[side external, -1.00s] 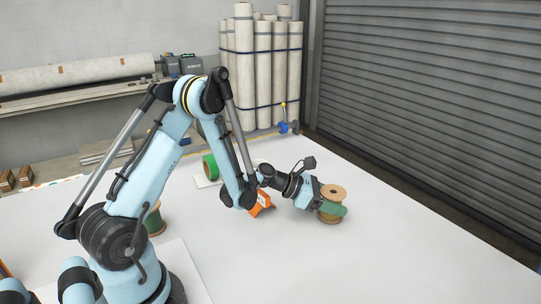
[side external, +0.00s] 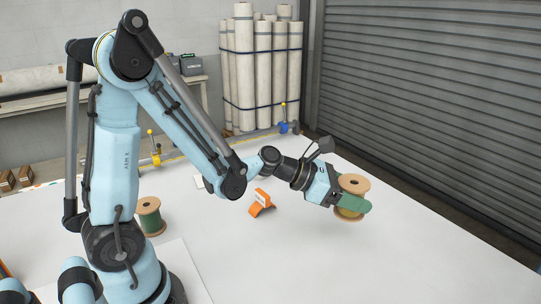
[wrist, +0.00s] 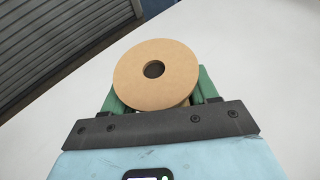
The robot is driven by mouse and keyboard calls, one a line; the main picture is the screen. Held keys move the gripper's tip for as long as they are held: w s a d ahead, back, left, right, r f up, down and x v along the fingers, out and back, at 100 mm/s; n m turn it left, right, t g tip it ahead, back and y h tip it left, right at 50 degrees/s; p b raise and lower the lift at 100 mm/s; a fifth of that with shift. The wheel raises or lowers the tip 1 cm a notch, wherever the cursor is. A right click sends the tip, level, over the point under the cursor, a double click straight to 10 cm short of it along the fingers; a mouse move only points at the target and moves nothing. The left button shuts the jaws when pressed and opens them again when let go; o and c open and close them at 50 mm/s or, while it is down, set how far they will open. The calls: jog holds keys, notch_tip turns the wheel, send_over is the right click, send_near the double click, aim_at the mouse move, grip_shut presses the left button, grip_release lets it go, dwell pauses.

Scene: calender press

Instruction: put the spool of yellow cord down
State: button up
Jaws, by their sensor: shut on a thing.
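The spool of yellow cord (side external: 352,184) has tan wooden flanges, with a little yellow showing low between them in the side external view. My gripper (side external: 348,204) has green fingers and is shut around the spool's middle, between the flanges. The spool is roughly upright, slightly tilted, over the right part of the white table (side external: 420,255). I cannot tell how large any gap beneath it is. In the wrist view, the round top flange (wrist: 125,75) with its dark hole hides most of the cord, and the green fingers (wrist: 157,90) lie on either side.
A spool of green cord (side external: 150,222) stands on the table beside my base. An orange object (side external: 262,204) lies near the middle. Blue and yellow clamp-like parts (side external: 284,127) sit at the far edge. A grey shutter (side external: 430,100) stands beyond the right edge. The table's front right is clear.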

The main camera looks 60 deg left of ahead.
jog(key=shift+s+d+r, duration=0.1)
jog(key=shift+d+r, duration=0.05)
jog(key=shift+a, duration=0.25)
jog(key=shift+m+g+h, duration=0.3)
jog(key=shift+m+h, duration=0.2)
jog(key=shift+h, duration=0.1)
jog(key=w+a+f, duration=0.1)
jog(key=a+f, duration=0.1)
jog(key=a, duration=0.5)
jog(key=w+a+f, duration=0.2)
jog(key=a, duration=0.6)
jog(key=w+a+f, duration=0.2)
jog(key=a, duration=0.6)
jog(key=shift+a+f, duration=0.1)
jog(key=shift+f, duration=0.05)
jog(key=shift+a+f, duration=0.2)
jog(key=shift+f, duration=1.95)
jog(key=o, duration=1.1)
jog(key=shift+f, duration=0.1)
